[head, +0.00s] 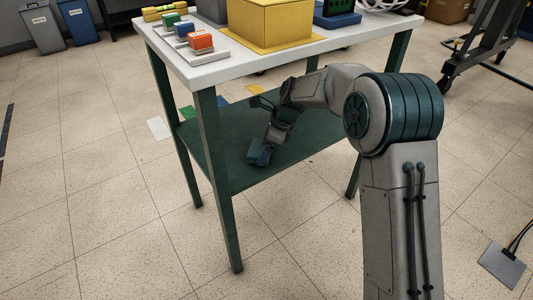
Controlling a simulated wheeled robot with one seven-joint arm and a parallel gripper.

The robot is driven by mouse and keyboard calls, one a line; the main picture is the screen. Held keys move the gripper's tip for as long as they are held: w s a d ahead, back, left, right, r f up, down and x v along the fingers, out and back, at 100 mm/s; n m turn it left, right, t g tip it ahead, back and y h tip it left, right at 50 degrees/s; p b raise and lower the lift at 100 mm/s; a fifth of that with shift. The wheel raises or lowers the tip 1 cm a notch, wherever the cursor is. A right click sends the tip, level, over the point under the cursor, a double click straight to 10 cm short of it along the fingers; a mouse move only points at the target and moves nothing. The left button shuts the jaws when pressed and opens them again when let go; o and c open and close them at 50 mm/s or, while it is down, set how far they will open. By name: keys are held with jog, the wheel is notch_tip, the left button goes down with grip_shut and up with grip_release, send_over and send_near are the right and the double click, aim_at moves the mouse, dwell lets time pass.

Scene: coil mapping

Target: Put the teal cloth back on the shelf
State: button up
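The shelf (218,145) is the dark green lower board of a white-topped table. My arm reaches in under the tabletop from the right. My gripper (266,146) points down over the middle of the shelf. A small teal and blue piece (256,152), which looks like the folded teal cloth, is at the gripper's fingertips, low against the shelf. I cannot tell whether it rests on the shelf or is held just above it. The fingers are small and dark here, so their opening does not show clearly.
The white tabletop (190,70) is above my gripper and bears a yellow box (270,22) and coloured blocks (200,41). Green table legs (220,200) stand at the corners. A wheeled frame (470,45) is at the upper right. The floor in front is mostly clear.

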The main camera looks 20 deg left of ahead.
jog(key=shift+f, duration=0.4)
jog(key=o, duration=0.8)
jog(key=shift+r, duration=0.1)
